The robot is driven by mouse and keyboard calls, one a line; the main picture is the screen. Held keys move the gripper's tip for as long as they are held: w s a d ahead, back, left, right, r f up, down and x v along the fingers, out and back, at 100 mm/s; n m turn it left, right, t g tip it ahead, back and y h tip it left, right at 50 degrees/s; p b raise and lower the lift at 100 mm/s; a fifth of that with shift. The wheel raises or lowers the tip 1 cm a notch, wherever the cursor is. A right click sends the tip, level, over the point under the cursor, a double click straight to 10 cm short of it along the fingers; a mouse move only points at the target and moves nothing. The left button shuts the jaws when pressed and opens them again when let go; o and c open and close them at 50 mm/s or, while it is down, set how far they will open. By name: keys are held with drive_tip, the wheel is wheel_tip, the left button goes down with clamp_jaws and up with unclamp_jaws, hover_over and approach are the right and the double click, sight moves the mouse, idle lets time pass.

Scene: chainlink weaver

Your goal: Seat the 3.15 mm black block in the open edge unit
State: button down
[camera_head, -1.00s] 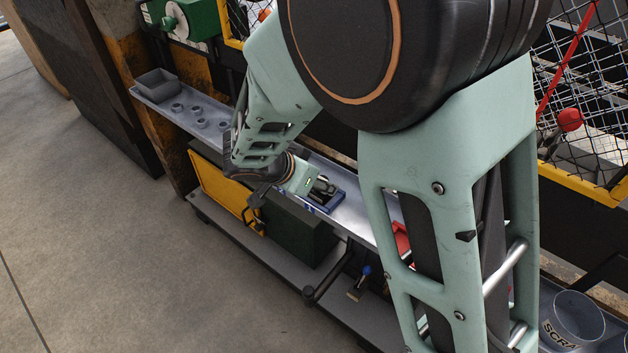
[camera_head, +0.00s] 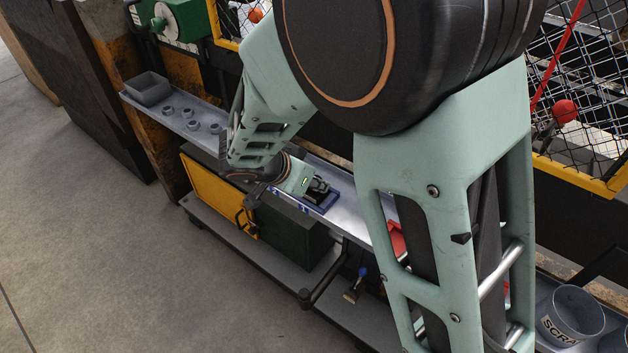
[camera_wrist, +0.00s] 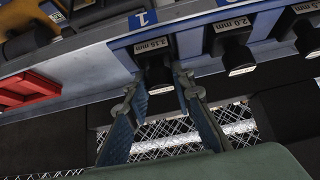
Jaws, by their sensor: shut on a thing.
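The black block labelled 3.15 mm (camera_wrist: 157,73) stands in a blue holder (camera_wrist: 118,42) in the wrist view, below a blue tag marked 1. My gripper (camera_wrist: 159,84) has one finger on each side of this block and is shut on it. The block still appears to be at its place in the holder. In the head view my gripper (camera_head: 318,186) is at the blue holder (camera_head: 322,206) on the metal shelf, and the block itself is hard to make out. I cannot identify the open edge unit in either view.
A 2.0 mm black block (camera_wrist: 234,48) and another black block (camera_wrist: 308,38) stand beside the held one. Red parts (camera_wrist: 28,90) lie at the left of the wrist view. A grey bin (camera_head: 148,88), grey rings and a scrap bucket (camera_head: 572,314) show in the head view.

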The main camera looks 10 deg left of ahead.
drive_tip(key=shift+r+p, duration=0.8)
drive_tip(key=shift+r, duration=1.9)
drive_tip(key=shift+a, duration=0.1)
